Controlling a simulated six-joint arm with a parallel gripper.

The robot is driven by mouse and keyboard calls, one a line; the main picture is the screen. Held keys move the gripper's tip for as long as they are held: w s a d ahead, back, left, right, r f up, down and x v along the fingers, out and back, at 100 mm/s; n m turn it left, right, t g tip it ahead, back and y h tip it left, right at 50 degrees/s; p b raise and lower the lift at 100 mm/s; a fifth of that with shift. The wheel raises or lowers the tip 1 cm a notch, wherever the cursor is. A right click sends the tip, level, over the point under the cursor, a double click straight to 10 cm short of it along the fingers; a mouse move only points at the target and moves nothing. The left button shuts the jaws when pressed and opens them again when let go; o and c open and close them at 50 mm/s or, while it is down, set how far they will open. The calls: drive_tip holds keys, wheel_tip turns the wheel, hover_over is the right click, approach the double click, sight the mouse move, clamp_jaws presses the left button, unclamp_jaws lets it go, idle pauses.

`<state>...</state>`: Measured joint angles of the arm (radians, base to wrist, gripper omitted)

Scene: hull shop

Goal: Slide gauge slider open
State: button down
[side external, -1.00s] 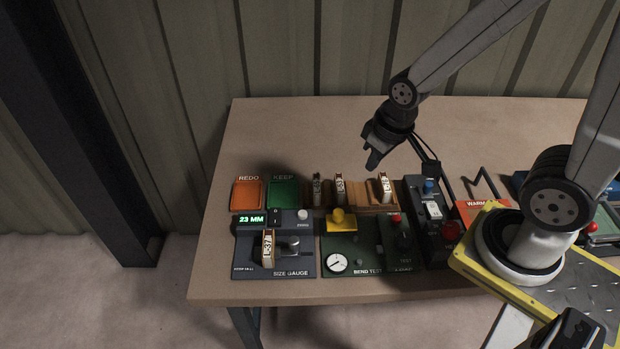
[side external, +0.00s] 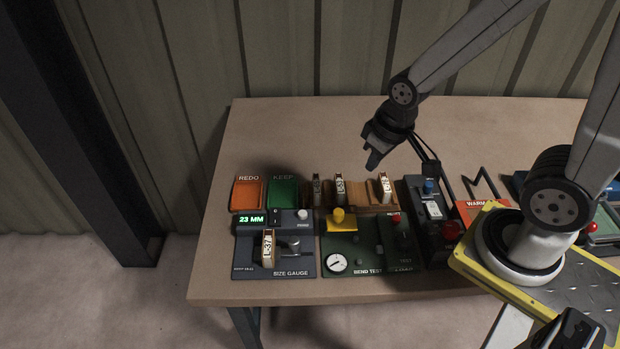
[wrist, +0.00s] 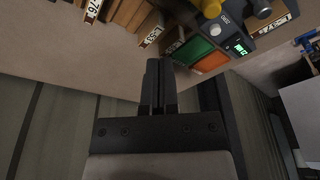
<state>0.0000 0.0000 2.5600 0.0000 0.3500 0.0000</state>
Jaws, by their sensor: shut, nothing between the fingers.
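The size gauge (side external: 301,266) is a dark panel at the front left of the bench, with a green display reading 23 MM (side external: 251,219). A tagged piece marked L-37 (side external: 267,250) stands upright in it. The metal gauge slider (side external: 289,246) is just right of that piece; I cannot tell whether it touches it. My gripper (side external: 373,161) is shut and empty, raised behind the rack and well away from the gauge. In the wrist view my gripper (wrist: 159,88) has its fingers together, and the gauge's display (wrist: 240,48) shows at upper right.
The orange REDO tray (side external: 247,195) and green KEEP tray (side external: 284,194) sit behind the gauge. A wooden rack (side external: 355,196) holds several tagged pieces. The bend test panel (side external: 350,262) is right of the gauge. The bench's back left (side external: 280,135) is clear.

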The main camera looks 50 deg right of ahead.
drive_tip(key=c, duration=0.8)
unclamp_jaws()
drive_tip(key=o, duration=0.4)
drive_tip(key=shift+w+a, duration=0.2)
drive_tip(key=shift+a, duration=0.1)
drive_tip(key=g, duration=0.3)
hover_over(294, 240)
wheel_tip(294, 240, down, 5)
drive_tip(key=shift+r, duration=0.1)
drive_tip(key=shift+f, duration=3.9)
clamp_jaws()
